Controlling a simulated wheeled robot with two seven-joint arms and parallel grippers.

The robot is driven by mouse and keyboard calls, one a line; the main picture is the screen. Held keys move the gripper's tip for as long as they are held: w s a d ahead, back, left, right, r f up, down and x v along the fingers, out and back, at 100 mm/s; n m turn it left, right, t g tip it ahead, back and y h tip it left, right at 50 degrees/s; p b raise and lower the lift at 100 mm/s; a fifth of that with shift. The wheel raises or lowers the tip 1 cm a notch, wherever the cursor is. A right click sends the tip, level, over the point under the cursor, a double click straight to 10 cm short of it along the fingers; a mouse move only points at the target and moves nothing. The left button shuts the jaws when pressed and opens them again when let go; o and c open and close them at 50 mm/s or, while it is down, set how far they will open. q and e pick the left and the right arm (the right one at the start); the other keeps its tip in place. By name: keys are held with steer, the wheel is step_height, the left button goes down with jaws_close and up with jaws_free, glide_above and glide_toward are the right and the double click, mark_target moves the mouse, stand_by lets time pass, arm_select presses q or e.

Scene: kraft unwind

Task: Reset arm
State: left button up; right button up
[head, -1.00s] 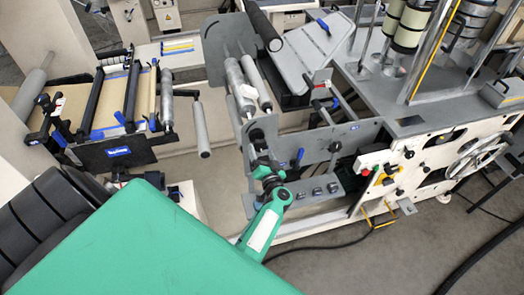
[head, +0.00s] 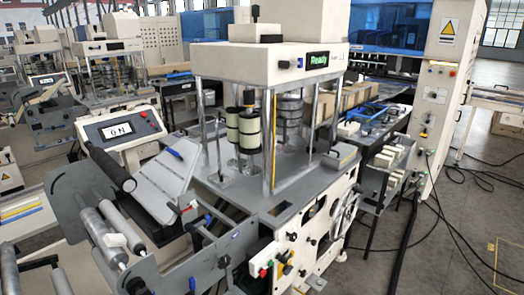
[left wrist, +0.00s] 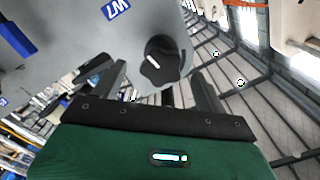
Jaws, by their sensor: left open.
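My left gripper (left wrist: 160,95) shows in the left wrist view. Its two dark fingers stand apart, open, with nothing seen held between them. A grey panel with a dark knob (left wrist: 165,62) lies just beyond the fingers; the knob appears in line with the gap between them, and I cannot tell whether they touch. Neither of my arms shows in the head view now. My right gripper is in no view. In the head view the unwind machine (head: 200,185) stands with grey rollers (head: 98,238) at lower left and a screen reading "Ready" (head: 318,60) on top.
A control panel with a small display (head: 122,128) stands at the left. A handwheel (head: 345,213) and red and black buttons (head: 265,270) are on the machine's front. Black cables (head: 470,190) lie on the floor at right, where the grey floor (head: 435,265) is otherwise mostly open.

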arm_select(q)
steer(key=shift+n, duration=0.3)
steer(key=x, duration=0.5)
steer(key=shift+w+d+r, duration=0.1)
steer(key=shift+r, duration=0.2)
steer(key=shift+n, duration=0.9)
steer(key=shift+r+n, duration=0.1)
steer(key=shift+n, duration=1.2)
